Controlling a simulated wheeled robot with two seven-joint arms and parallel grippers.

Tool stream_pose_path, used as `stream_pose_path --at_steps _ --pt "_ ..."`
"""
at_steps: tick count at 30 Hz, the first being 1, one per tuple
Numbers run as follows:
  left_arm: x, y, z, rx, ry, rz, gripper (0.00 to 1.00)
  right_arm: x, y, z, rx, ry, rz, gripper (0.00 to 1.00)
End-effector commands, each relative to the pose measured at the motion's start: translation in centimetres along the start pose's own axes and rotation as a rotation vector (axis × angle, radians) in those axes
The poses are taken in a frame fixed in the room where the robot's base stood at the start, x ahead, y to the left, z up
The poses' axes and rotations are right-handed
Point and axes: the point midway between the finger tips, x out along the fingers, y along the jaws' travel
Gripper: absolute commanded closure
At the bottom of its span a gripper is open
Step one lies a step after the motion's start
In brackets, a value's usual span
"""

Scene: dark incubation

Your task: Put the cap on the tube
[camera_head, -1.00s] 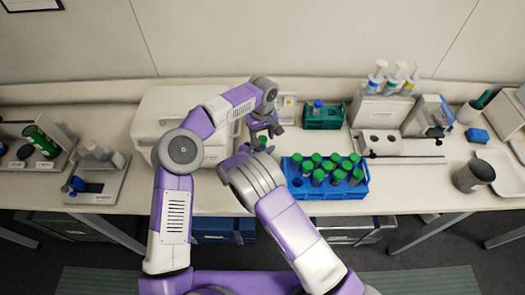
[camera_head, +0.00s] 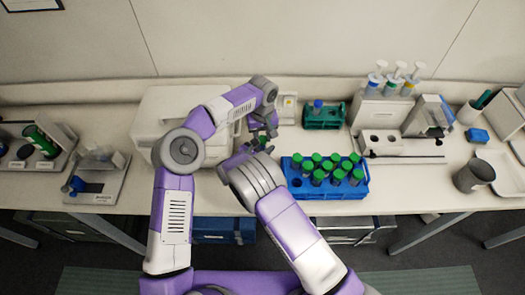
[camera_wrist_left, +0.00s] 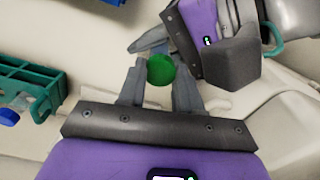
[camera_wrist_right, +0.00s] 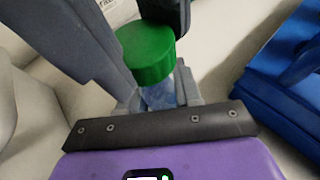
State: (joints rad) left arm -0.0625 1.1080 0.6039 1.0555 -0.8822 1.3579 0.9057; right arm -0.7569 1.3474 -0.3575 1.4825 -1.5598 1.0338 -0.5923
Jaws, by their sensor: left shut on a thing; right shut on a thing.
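The green cap (camera_wrist_left: 160,70) sits between the fingertips of my left gripper (camera_wrist_left: 158,78), which is shut on it. In the right wrist view the cap (camera_wrist_right: 146,54) is over the mouth of a clear, bluish tube (camera_wrist_right: 160,95). No gap shows between cap and tube there, but I cannot tell whether the cap is seated. My right gripper (camera_wrist_right: 160,98) is shut on the tube's body, below the cap. In the head view both grippers meet in front of the white box, and the cap (camera_head: 262,141) shows small between them; the tube is hidden there.
A blue rack (camera_head: 325,192) of several green-capped tubes stands right of the grippers. Behind it is a small green rack (camera_head: 323,122) with a blue-capped item. A white box (camera_head: 160,105) is close behind the left arm. Pipettes and a grey cup (camera_head: 474,176) are farther right.

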Motion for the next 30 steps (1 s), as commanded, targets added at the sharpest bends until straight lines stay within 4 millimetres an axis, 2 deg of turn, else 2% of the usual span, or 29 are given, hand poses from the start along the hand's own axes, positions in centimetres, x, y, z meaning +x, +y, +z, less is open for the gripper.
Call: stream_pose_path --at_steps 21,24,28,29,30 --pt "0.04 0.01 -0.04 1.323 0.002 0.003 1.00 0.03 -0.04 0.01 0.000 0.000 -0.001 1.00" --pt "0.05 0.01 -0.04 1.427 0.002 0.003 1.00 0.03 -0.04 0.01 0.000 0.000 -0.001 1.00" --pt "0.05 0.00 -0.04 1.420 0.002 0.003 1.00 0.03 -0.04 0.01 0.000 0.000 -0.001 1.00" --pt "0.05 0.01 -0.04 1.420 0.002 0.003 0.61 0.03 -0.04 0.01 0.000 0.000 -0.001 1.00" --pt "0.05 0.00 -0.04 1.420 0.002 0.003 0.55 0.03 -0.04 0.01 0.000 0.000 -0.001 1.00"
